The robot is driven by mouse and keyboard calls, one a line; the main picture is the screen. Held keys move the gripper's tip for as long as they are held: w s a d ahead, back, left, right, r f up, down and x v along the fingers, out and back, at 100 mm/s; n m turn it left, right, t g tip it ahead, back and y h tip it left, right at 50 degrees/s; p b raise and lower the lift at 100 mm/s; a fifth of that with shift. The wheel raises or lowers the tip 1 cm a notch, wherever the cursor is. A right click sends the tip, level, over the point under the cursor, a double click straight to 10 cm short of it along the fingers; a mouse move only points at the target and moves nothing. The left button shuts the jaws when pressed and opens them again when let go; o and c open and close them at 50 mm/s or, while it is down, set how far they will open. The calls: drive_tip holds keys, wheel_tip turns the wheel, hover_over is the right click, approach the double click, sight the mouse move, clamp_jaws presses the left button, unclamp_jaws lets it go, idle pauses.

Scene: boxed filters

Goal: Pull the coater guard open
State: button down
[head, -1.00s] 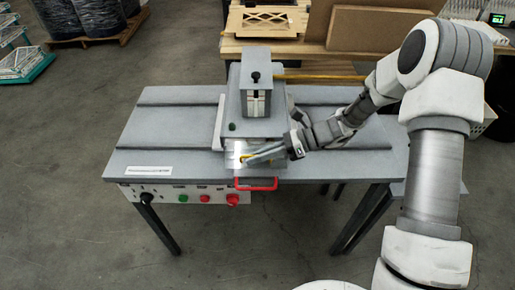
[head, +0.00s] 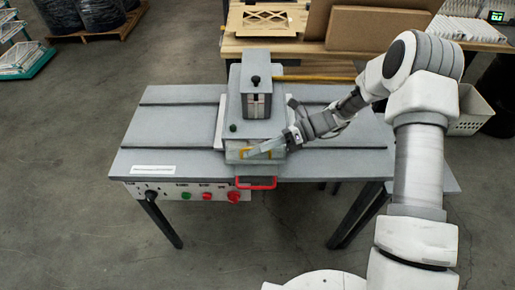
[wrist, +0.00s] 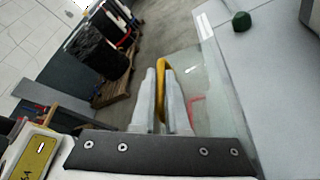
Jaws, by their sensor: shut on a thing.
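The coater (head: 249,100) is a grey machine head standing on a grey bench. Its guard (wrist: 222,95) shows as a clear panel in the wrist view, with a yellow handle (wrist: 163,80) along its left side. My gripper (wrist: 162,78) is shut on this yellow handle, with a finger on each side. The yellow handle is partly hidden there by my fingers, and the guard's exact angle is hard to tell.
The bench top (head: 185,125) is bare left of the coater. A front panel holds a green and a red button (head: 233,196). Behind stands a wooden bench with cardboard (head: 370,30). A white crate (head: 468,112) is at right. The floor at left is open.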

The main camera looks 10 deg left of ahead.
drive_tip(key=c, duration=0.9)
unclamp_jaws()
drive_tip(key=b+v, duration=0.2)
drive_tip(key=v, duration=1.5)
drive_tip(key=shift+w+d+r, duration=0.1)
drive_tip(key=shift+w+d, duration=0.05)
drive_tip(key=shift+d, duration=0.05)
